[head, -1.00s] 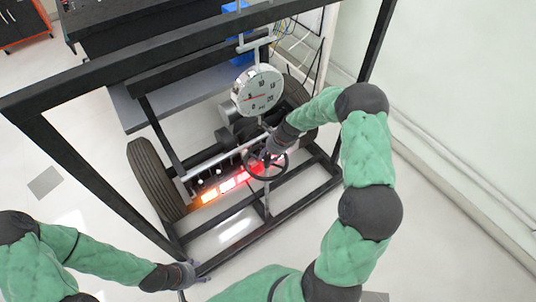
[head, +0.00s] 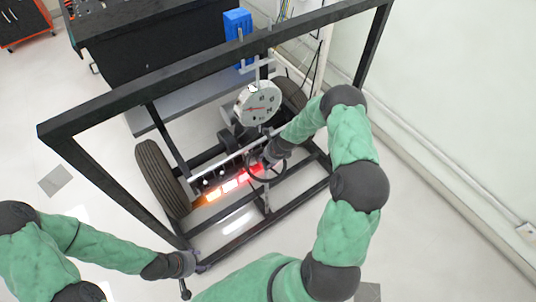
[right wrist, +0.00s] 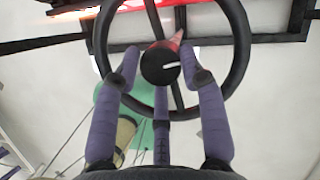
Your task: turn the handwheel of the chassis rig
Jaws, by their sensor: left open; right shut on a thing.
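The handwheel (head: 262,181) is a dark ring on the chassis rig (head: 95,185), below a round white dial gauge (head: 258,104). My right gripper (head: 272,157) is at the wheel, shut on it. In the right wrist view the handwheel (right wrist: 243,62) fills the upper middle, with a dark hub bearing a white mark. The purple fingers of my right gripper (right wrist: 161,82) reach around the hub, inside the rim; exact contact is hard to see. My left gripper (head: 190,266) is open near the rig's front left corner, away from the wheel. The gauge reading is too small to tell.
A glowing orange, white and red strip (head: 229,186) lies behind the wheel. Black frame bars (head: 210,72) cross above the rig, and a tyre (head: 161,178) stands at its left. A dark bench with a blue box (head: 237,24) is behind. Floor at left is clear.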

